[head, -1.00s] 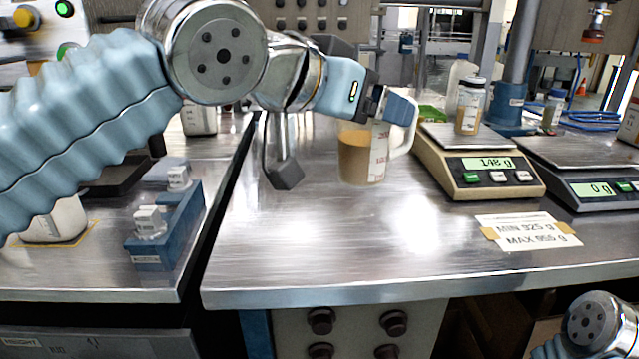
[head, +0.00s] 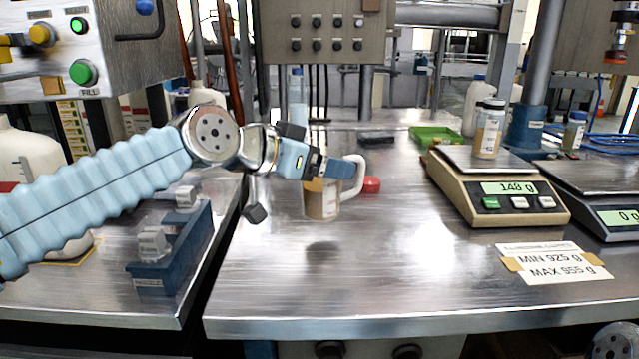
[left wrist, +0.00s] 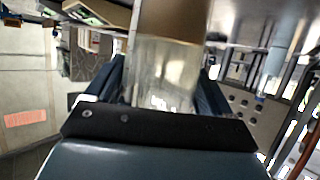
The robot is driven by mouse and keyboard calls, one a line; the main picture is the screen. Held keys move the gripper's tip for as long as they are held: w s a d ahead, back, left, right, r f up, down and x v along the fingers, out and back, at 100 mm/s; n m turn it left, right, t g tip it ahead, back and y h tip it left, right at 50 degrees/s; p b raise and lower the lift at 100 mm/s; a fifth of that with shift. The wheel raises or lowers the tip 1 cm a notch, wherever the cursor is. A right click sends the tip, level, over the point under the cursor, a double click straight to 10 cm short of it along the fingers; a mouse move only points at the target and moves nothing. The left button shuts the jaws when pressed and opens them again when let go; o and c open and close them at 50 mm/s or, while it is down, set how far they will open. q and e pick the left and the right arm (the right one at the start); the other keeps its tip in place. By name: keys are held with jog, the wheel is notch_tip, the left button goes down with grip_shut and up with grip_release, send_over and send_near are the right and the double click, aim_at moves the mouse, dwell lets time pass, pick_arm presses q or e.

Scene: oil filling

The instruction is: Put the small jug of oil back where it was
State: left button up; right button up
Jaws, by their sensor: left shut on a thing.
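The small jug (head: 322,205) is clear with a white handle and holds brown oil. My left gripper (head: 338,169) is shut on it near the handle. The jug looks upright, and a dark shadow lies on the bench below it, apart from its base. In the left wrist view the jug (left wrist: 165,70) fills the middle between the fingers, with brown oil at the top of the picture. My right gripper is out of view; only a part of my right arm shows at the lower right corner.
A beige scale (head: 495,205) reading 148 g bears a capped jar (head: 488,130). A green tray (head: 436,137), a red object (head: 371,185) and a clear bottle (head: 297,100) are behind. A blue rack (head: 170,250) stands left of the bench gap. The front middle bench (head: 400,270) is clear.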

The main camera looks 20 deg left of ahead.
pick_arm(q)
jog(key=shift+w+a+f, duration=0.1)
jog(key=shift+a+f, duration=0.05)
jog(key=shift+f, duration=1.65)
jog(key=shift+f+b, duration=0.2)
jog(key=shift+b, duration=0.2)
jog(key=o, duration=1.4)
jog(key=shift+r, duration=0.1)
jog(key=shift+r+p, duration=0.2)
jog(key=shift+p, duration=0.15)
jog(key=v, duration=1.2)
